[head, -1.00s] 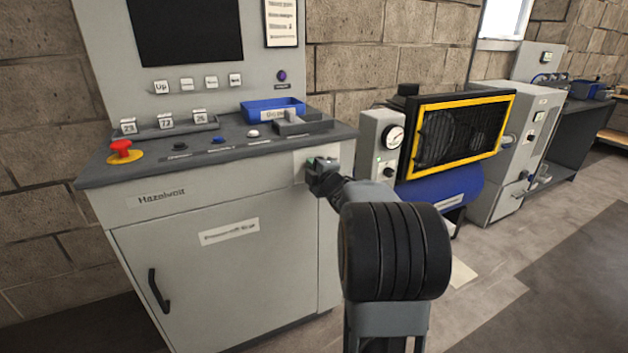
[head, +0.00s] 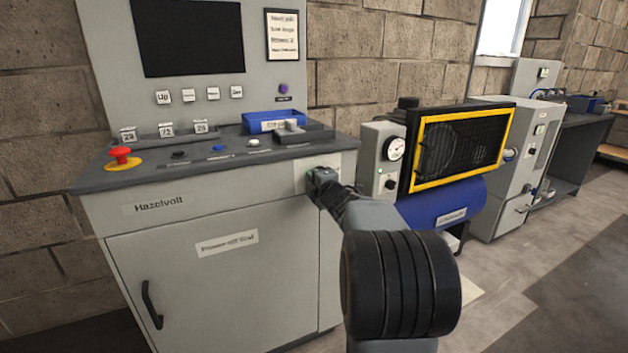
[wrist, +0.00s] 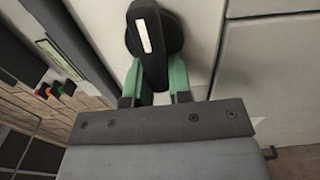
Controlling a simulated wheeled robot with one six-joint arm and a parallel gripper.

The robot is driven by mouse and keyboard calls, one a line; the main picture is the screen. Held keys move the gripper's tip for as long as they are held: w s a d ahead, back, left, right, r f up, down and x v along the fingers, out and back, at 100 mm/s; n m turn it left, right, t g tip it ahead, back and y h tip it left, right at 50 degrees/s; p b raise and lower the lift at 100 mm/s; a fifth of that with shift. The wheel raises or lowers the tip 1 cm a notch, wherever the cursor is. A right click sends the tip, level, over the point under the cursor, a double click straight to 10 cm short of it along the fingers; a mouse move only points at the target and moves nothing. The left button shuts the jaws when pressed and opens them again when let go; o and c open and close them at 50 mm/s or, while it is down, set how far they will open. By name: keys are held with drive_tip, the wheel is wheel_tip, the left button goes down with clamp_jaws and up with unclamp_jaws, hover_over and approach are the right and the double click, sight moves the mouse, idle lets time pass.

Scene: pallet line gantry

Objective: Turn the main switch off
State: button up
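The main switch (wrist: 146,32) is a black rotary knob with a white line on its handle, mounted on a pale panel of the grey cabinet (head: 215,290). In the wrist view its handle lies between the two green fingertips of my gripper (wrist: 158,80), in line with the fingers and close against both. My gripper looks shut on the handle. In the head view my gripper (head: 322,182) is at the cabinet's upper right front, below the worktop edge, and hides most of the switch.
A red emergency button (head: 120,153), small buttons and a blue tray (head: 272,121) are on the worktop. Right of my gripper stands a blue compressor (head: 450,205) with a yellow-framed guard (head: 462,145). Open floor (head: 560,260) lies at the right.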

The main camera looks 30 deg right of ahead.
drive_tip(key=o, duration=0.4)
drive_tip(key=shift+o, duration=0.2)
drive_tip(key=s+a+p, duration=0.2)
drive_tip(key=s, duration=1.1)
drive_tip(key=shift+s, duration=0.35)
drive_tip(key=a+r+m+g+h+p, duration=0.2)
drive_tip(key=a+r+m+g+p, duration=0.35)
drive_tip(key=r+m+p, duration=0.8)
drive_tip(key=s+a+r+m+g+y+p, duration=0.1)
drive_tip(key=s+a+g+y+p, duration=0.1)
drive_tip(key=s+a+g+p, duration=0.2)
drive_tip(key=s+a+r+m+g+y+p, duration=0.2)
drive_tip(key=s+a+g+p, duration=0.2)
drive_tip(key=s+a+p, duration=0.4)
drive_tip(key=a+p, duration=0.5)
drive_tip(key=shift+s+g+y, duration=0.25)
drive_tip(key=shift+g+y, duration=0.1)
drive_tip(key=shift+y, duration=0.05)
